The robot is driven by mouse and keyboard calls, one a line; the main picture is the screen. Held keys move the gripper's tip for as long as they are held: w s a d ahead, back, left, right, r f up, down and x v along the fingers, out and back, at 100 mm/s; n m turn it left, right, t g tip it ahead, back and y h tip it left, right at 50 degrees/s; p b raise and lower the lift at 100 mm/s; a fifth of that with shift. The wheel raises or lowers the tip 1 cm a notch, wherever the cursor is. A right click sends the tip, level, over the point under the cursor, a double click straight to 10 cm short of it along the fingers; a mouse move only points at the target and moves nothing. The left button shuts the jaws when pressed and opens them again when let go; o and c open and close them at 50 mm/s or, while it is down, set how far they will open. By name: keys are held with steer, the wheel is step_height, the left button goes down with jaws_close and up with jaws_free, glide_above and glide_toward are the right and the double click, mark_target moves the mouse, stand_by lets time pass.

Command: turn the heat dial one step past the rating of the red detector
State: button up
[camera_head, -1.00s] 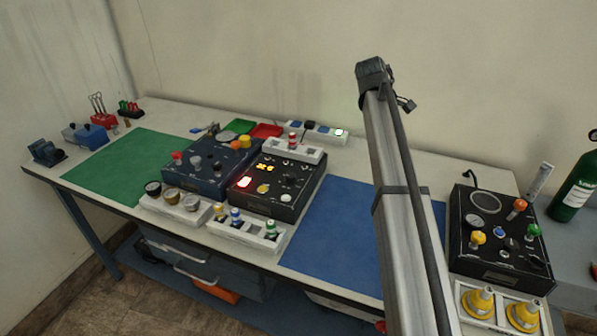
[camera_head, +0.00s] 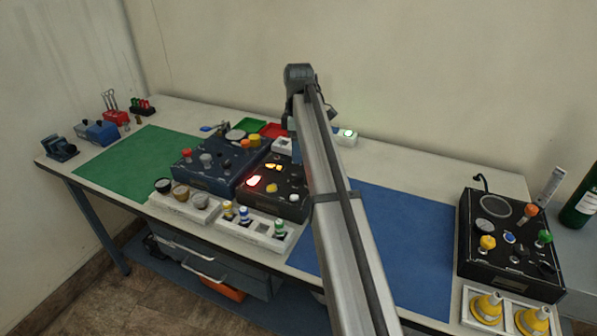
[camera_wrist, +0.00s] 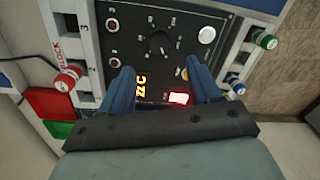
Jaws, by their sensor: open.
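The heat dial is likely the black round knob (camera_wrist: 160,43) on the black control unit (camera_wrist: 183,20) in the wrist view. Tick marks surround it; its setting is too small to read. My gripper (camera_wrist: 161,72) is open and empty, its two blue fingers above the panel, below the dial in the picture. An orange display (camera_wrist: 141,88) and a lit red switch (camera_wrist: 181,98) show between the fingers. In the head view my arm hides the gripper and detector.
A white rack (camera_head: 250,233) with yellow, blue and green-capped pieces stands in front of the black unit. A dark blue unit (camera_head: 215,168) stands left of it. The blue mat (camera_head: 410,240) is clear. Another black unit (camera_head: 510,262) stands at the right.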

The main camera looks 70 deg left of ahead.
mark_target(299, 174)
step_height(299, 174, down, 8)
steer(key=shift+d+f, duration=0.1)
steer(key=shift+d, duration=0.05)
stand_by(0.3)
steer(key=shift+c, duration=0.4)
steer(key=c, duration=1)
steer(key=shift+o, duration=0.2)
